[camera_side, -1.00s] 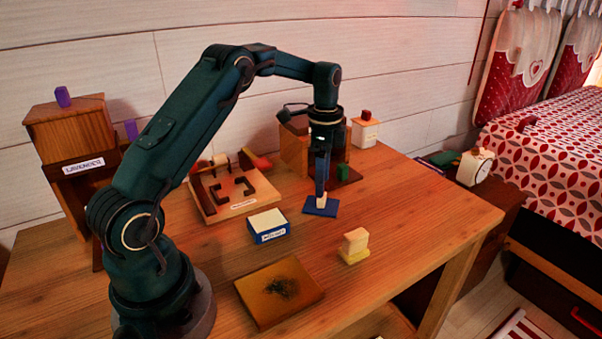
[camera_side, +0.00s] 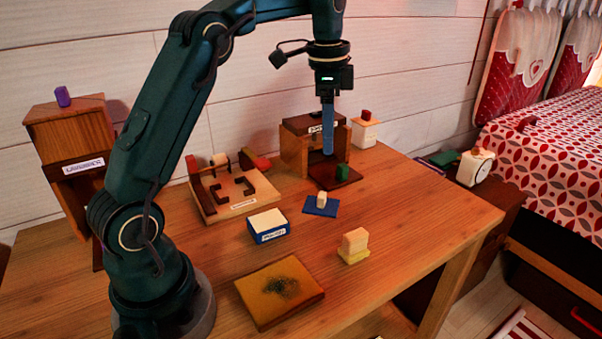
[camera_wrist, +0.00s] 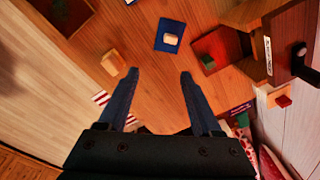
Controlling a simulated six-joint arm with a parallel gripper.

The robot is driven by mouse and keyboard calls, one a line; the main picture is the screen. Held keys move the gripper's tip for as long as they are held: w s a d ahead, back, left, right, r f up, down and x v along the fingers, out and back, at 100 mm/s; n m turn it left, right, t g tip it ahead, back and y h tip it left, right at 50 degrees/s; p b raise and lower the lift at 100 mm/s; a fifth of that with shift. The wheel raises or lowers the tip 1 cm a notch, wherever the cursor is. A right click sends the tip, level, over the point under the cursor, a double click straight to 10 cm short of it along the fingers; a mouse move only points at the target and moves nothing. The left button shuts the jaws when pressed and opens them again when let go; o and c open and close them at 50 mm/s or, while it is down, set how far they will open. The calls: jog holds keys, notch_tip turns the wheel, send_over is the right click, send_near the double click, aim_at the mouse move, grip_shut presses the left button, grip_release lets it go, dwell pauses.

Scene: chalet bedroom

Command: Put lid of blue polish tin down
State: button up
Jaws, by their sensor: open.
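The blue lid (camera_side: 321,206) of the polish tin lies flat on the wooden table, with its pale knob (camera_side: 322,198) on top. The lid also shows in the wrist view (camera_wrist: 170,31). The blue tin (camera_side: 268,227), with a pale top surface and a label on its front, stands to the left of the lid, apart from it. My gripper (camera_side: 328,150) is high above the lid, apart from it and empty. In the wrist view the two fingers (camera_wrist: 158,75) are spread, with nothing between them.
A stained board (camera_side: 279,290) lies in front. A wooden box (camera_side: 296,150) with a dark tray and green block stands behind. A wooden rack (camera_side: 207,205) is at back left.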

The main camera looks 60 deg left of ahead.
jog(key=s+d+r+n+t, duration=0.3)
jog(key=s+d+n, duration=0.1)
jog(key=s+d, duration=0.5)
jog(key=s+d+f+n+t, duration=0.1)
jog(key=s+d+f+n, duration=0.1)
jog(key=s+f, duration=0.3)
jog(key=s+n, duration=0.1)
jog(key=s, duration=0.3)
jog(key=shift+s+d+t, duration=0.3)
jog(key=shift+s+d, duration=0.05)
jog(key=shift+d, duration=0.05)
